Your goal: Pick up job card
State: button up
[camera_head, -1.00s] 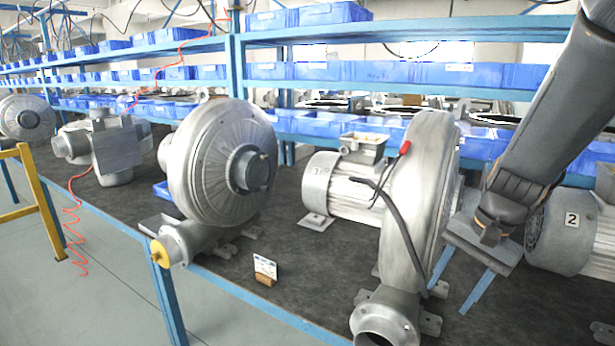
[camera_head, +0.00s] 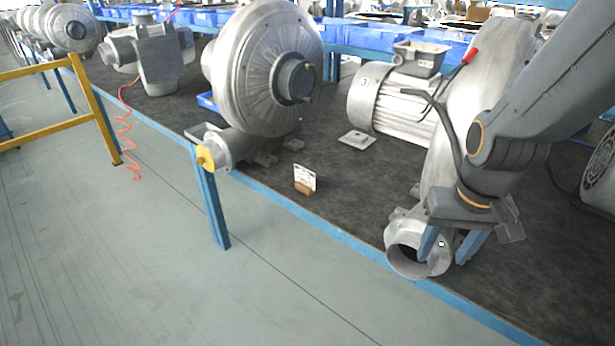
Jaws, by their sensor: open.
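The job card (camera_head: 306,177) is a small white card with printing. It stands tilted in a small brown wooden block (camera_head: 303,188) near the front edge of the dark bench top (camera_head: 345,205). My gripper (camera_head: 450,248) is open, its two blue fingers pointing down, to the right of the card and well apart from it. The fingers appear in front of the round outlet of the right blower (camera_head: 415,243). I cannot tell whether they touch it. Nothing shows between the fingers.
A large round blower (camera_head: 265,70) with a yellow-capped outlet (camera_head: 205,157) stands left of the card. A motor (camera_head: 395,110) is behind it. A yellow rail (camera_head: 95,110) and a coiled red hose (camera_head: 127,130) are at left. Bench around the card is clear.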

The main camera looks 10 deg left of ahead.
aim_at(305, 183)
jog(key=u, duration=0.05)
jog(key=k, duration=0.65)
jog(key=u, duration=0.55)
jog(key=i, duration=0.65)
jog(key=u, duration=0.8)
jog(key=i, duration=1.2)
jog(key=z, duration=0.2)
